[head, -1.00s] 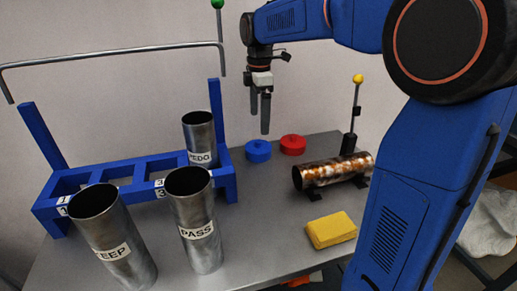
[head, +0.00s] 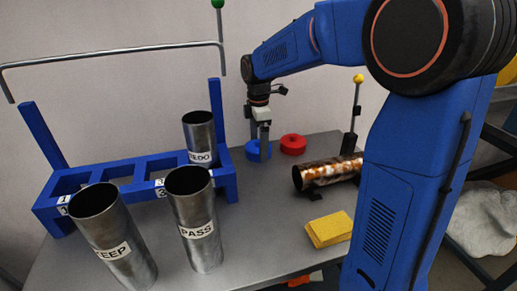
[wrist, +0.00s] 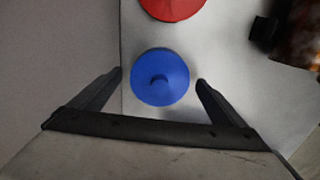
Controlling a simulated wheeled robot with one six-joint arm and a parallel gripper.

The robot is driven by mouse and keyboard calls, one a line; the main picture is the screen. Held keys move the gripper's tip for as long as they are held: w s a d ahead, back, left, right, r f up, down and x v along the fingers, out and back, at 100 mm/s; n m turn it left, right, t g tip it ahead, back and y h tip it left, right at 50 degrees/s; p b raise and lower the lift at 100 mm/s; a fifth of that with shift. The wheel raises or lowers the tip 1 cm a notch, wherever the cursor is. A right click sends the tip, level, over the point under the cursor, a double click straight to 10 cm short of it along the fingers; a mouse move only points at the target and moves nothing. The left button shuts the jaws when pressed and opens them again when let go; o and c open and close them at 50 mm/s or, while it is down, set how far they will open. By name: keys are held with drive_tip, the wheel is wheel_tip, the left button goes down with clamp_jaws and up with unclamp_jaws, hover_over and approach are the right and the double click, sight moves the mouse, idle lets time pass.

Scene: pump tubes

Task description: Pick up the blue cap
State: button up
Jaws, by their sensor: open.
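The blue cap (head: 252,151) is a round disc with a small raised knob, lying on the grey table near its back edge. My gripper (head: 258,155) is open and low over it, its fingers partly hiding the cap in the head view. In the wrist view the blue cap (wrist: 160,78) lies between and slightly beyond the two open fingertips (wrist: 160,78), with a gap on each side. I cannot tell whether the fingertips touch the table.
A red cap (head: 293,144) lies just right of the blue one. A blue rack (head: 140,185) with a metal tube (head: 199,135) stands left. Two tubes (head: 105,235) (head: 193,222) stand in front. A rusty tube (head: 325,174) and yellow block (head: 329,230) lie right.

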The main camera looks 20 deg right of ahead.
drive_tip(key=c, duration=1.1)
drive_tip(key=shift+c, duration=0.2)
